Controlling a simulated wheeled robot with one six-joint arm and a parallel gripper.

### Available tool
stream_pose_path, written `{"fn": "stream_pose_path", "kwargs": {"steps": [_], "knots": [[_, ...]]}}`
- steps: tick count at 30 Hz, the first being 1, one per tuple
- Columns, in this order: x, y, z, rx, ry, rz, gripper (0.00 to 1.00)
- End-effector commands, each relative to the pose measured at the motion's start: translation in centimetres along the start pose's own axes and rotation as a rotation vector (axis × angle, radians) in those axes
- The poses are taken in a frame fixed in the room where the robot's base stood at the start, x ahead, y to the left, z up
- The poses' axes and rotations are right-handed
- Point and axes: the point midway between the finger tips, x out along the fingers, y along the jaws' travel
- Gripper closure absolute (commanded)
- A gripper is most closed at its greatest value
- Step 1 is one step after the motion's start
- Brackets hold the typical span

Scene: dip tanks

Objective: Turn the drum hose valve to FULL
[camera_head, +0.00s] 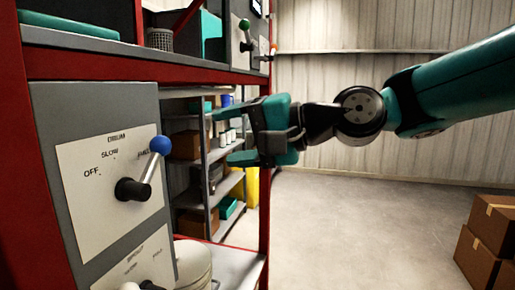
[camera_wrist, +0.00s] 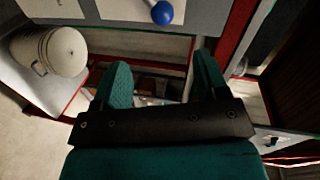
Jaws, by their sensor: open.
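A grey control box with a white panel (camera_head: 85,185) stands at the left in the head view. Its dial reads OFF, SLOW and a third word partly hidden; its title is too blurred to read. Its lever, with a blue ball (camera_head: 160,145), tilts up and right towards the third word. Below, a second panel (camera_head: 140,268) with a white knob (camera_head: 130,286) is cut off by the frame; its labels are unreadable. I cannot tell which one is the drum hose valve. My gripper (camera_head: 230,137) is open and empty, right of the blue ball and apart from it. The wrist view shows the blue ball (camera_wrist: 162,13) beyond the fingers.
Levers with green (camera_head: 244,24) and orange (camera_head: 273,49) balls sit higher on the red frame (camera_head: 150,70). Cardboard boxes (camera_head: 492,225) lie at right. The floor between is clear.

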Motion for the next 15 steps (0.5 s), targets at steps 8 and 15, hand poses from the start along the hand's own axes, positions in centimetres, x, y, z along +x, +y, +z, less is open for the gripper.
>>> {"fn": "stream_pose_path", "kwargs": {"steps": [8,15], "knots": [[-3.5,0.1,0.0,0.001,0.0,0.001,0.33],[-3.8,0.0,0.1,0.001,-0.002,0.001,0.33]]}}
